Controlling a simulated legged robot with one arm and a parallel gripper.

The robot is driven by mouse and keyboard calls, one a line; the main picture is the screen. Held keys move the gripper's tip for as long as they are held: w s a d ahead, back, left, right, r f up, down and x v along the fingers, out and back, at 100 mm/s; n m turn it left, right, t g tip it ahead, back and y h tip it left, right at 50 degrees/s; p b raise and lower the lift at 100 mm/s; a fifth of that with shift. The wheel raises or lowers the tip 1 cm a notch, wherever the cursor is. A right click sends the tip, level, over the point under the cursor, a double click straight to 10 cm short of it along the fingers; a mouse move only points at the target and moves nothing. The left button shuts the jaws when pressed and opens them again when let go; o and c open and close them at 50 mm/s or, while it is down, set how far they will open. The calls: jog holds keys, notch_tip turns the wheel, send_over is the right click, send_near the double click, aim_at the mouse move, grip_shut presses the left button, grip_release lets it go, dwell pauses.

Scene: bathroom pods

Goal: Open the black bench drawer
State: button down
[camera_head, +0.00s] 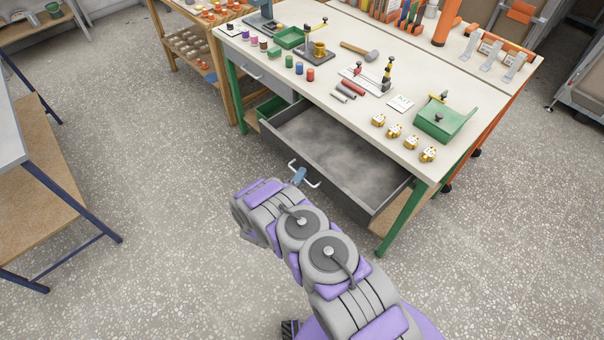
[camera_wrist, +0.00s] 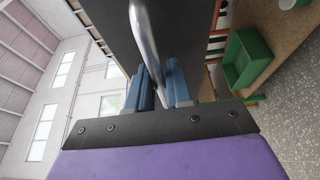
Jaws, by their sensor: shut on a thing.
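The black bench drawer (camera_head: 340,153) is pulled well out from under the white-topped workbench (camera_head: 345,62), and its grey inside is bare. Its front carries a pale metal bar handle (camera_head: 311,182). In the wrist view the handle (camera_wrist: 143,40) runs down between the blue fingers of my gripper (camera_wrist: 159,85), with the dark drawer front (camera_wrist: 110,25) behind it. My gripper is shut on the handle. In the head view my gripper (camera_head: 299,177) is at the drawer front, partly hidden behind my arm.
Small tools, jars and a green box (camera_head: 446,118) stand on the bench top. A second grey drawer (camera_head: 262,76) at left is shut. A green bin (camera_wrist: 246,60) sits on the lower shelf. Another table (camera_head: 45,165) stands at far left; open speckled floor lies between.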

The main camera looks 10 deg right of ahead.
jog(key=c, duration=1.5)
grip_release()
jog(key=shift+f, duration=0.2)
jog(key=o, duration=0.4)
jog(key=shift+w+d, duration=0.2)
jog(key=shift+d, duration=0.15)
jog(key=shift+s+a+r, duration=0.1)
jog(key=shift+a, duration=0.25)
jog(key=p+v, duration=0.3)
jog(key=v, duration=1.4)
jog(key=shift+s+d, duration=0.1)
jog(key=shift+d, duration=0.15)
